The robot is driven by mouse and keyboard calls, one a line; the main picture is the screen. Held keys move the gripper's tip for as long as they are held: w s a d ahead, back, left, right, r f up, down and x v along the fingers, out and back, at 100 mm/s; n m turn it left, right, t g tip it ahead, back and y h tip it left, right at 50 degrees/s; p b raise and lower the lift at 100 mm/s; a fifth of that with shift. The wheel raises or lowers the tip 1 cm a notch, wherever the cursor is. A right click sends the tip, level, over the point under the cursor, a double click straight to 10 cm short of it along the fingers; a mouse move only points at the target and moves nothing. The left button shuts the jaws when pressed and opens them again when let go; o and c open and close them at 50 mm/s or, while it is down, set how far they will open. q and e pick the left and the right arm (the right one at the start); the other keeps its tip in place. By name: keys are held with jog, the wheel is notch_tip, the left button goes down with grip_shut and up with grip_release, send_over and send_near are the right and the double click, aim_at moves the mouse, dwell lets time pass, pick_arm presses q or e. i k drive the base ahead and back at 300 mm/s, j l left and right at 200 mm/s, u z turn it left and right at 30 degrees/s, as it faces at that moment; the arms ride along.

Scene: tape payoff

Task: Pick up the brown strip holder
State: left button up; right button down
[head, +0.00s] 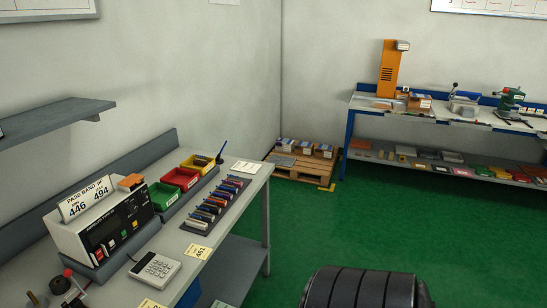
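On the left bench, a dark rack (187,230) holds a row of several narrow strip holders (215,204) in blue, red, dark and pale colours. They are too small for me to tell which one is brown. Neither of my grippers shows in the head view.
A wooden pallet (290,170) and a second bench (365,100) stand farther back. Green floor (390,225) between is clear.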

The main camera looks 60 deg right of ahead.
aim_at(199, 162)
jog(key=z, duration=1.55)
jog(key=i+l+u, duration=0.45)
jog(key=l+u, duration=0.2)
jog(key=i+l+u, duration=0.15)
jog(key=l+u, duration=0.15)
